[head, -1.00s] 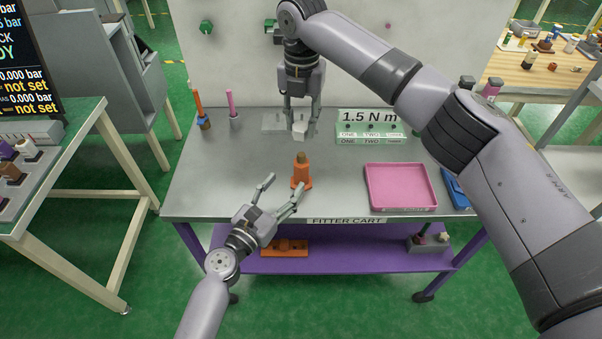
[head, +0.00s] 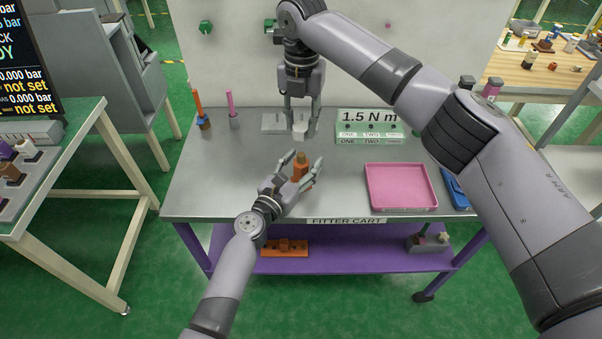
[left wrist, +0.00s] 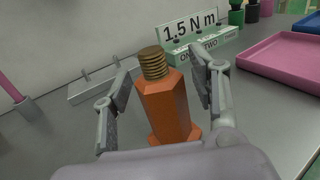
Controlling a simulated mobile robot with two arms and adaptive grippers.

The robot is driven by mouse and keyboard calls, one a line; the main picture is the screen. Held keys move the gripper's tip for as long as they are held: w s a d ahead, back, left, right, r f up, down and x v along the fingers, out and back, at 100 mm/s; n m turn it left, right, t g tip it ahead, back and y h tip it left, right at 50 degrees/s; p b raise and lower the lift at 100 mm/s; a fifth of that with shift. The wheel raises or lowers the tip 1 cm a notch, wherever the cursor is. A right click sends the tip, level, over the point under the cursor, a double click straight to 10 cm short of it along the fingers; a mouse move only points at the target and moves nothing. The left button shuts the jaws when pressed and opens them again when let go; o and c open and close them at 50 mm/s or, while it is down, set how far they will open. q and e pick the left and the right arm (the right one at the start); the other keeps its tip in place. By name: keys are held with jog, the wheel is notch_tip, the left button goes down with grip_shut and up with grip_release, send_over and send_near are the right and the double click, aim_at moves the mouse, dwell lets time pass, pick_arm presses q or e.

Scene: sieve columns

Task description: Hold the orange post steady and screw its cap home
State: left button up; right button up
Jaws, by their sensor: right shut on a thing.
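The orange post (head: 299,171) stands upright on the grey cart top, with a bare brown threaded top. It also shows in the left wrist view (left wrist: 167,108), its thread (left wrist: 153,62) uncovered. My left gripper (head: 302,161) is open, its fingers on either side of the post; in the left wrist view gaps show between the fingers and the post. My right gripper (head: 300,124) points down above and behind the post, shut on a small whitish cap (head: 300,131). The cap is apart from the post.
A pink tray (head: 401,188) lies to the right, with a blue tray (head: 456,190) beyond it. A green block marked 1.5 N m (head: 371,127) stands behind. A grey rack (head: 272,123) is at the back. Upright tools (head: 232,108) stand at the back left. The cart's front left is clear.

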pick_arm(q)
grip_shut()
dwell(0.5)
